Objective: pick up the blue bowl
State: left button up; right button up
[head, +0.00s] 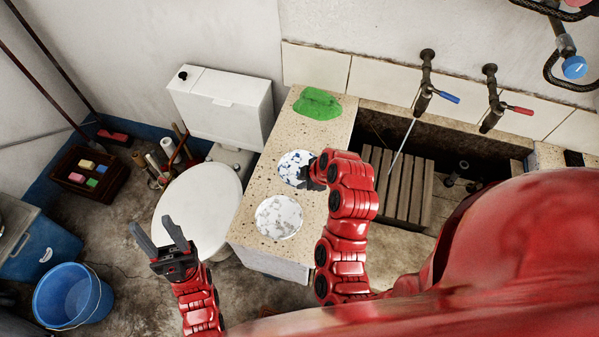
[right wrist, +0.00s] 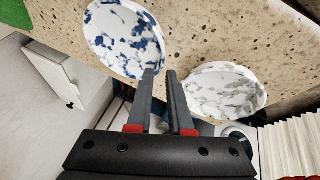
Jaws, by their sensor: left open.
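The blue bowl (head: 290,163), white with blue patches, stands on the speckled stone counter (head: 257,188). In the right wrist view the blue bowl (right wrist: 112,32) is just beyond the left fingertip. My right gripper (head: 309,180) is at its near right edge and partly hides it. In the right wrist view its fingers (right wrist: 160,74) are apart with an empty-looking gap, close to the bowl's rim; I cannot tell whether they touch it. My left gripper (head: 165,238) is open and empty, left of the counter and above the floor.
A white and grey bowl (head: 279,217) stands nearer on the counter; a green cloth-like thing (head: 317,103) lies at the back. A toilet (head: 203,205) is left. The trough with wooden slats (head: 408,183) is right, below taps (head: 424,90). A blue bucket (head: 70,293) stands on the floor.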

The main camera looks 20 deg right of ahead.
jog(key=x, duration=0.4)
jog(key=shift+d+f, duration=0.25)
jog(key=shift+f, duration=0.15)
grip_shut()
dwell(1.0)
